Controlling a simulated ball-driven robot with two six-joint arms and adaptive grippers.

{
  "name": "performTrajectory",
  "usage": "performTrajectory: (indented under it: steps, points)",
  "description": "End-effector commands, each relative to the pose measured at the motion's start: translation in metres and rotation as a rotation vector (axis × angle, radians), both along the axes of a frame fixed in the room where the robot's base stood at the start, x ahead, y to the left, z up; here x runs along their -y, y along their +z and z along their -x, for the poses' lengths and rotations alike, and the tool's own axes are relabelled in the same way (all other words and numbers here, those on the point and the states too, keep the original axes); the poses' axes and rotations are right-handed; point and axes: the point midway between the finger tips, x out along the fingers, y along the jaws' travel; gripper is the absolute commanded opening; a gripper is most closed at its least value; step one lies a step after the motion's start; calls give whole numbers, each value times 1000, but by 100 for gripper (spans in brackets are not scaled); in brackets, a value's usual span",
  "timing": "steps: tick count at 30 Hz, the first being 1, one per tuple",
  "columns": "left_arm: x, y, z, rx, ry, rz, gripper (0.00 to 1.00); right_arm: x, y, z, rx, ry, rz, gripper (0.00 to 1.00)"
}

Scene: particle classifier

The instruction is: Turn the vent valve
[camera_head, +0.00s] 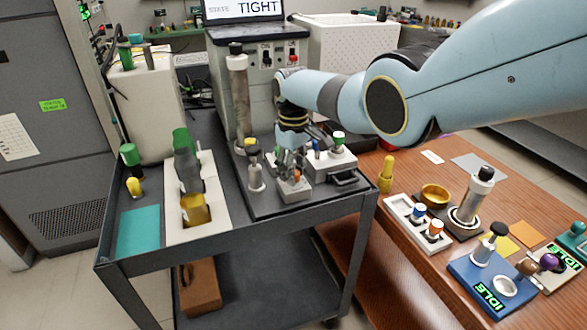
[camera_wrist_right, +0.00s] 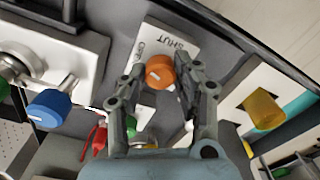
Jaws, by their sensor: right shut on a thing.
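The vent valve appears to be the small grey block (camera_head: 294,190) with an orange knob on the cart's dark tray. In the right wrist view, the orange knob (camera_wrist_right: 160,71) stands by a grey plate (camera_wrist_right: 165,45) lettered "OPEN" and "SHUT". My right gripper (camera_head: 291,168) reaches down over the block. In the wrist view, its fingers (camera_wrist_right: 161,82) are shut on the orange knob from both sides. A pointer mark on the knob cannot be made out. My left gripper is not in view.
A post with a dark knob (camera_head: 255,171) stands just left of the gripper. A grey box (camera_head: 332,165) with green and blue knobs is close on the right. A tall cylinder (camera_head: 238,100) stands behind. A screen (camera_head: 243,9) reads "TIGHT". The wooden table (camera_head: 400,270) is at right.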

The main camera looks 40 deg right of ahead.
Motion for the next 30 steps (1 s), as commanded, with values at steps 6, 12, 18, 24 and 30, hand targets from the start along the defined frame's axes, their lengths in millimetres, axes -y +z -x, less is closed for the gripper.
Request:
performTrajectory:
  steps: [6, 12, 18, 24, 30]
  points:
    - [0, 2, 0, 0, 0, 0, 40, 0, 1, -1, 3, 160, 0, 0]
    - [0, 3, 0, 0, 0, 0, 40, 0, 1, -1, 3, 261, 0, 0]
    - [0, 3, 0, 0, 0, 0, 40, -1, 1, -1, 4, 316, 0, 0]
    - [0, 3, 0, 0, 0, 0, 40, -1, 1, -1, 4, 334, 0, 0]
    - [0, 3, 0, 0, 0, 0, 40, -1, 1, -1, 4, 335, 0, 0]
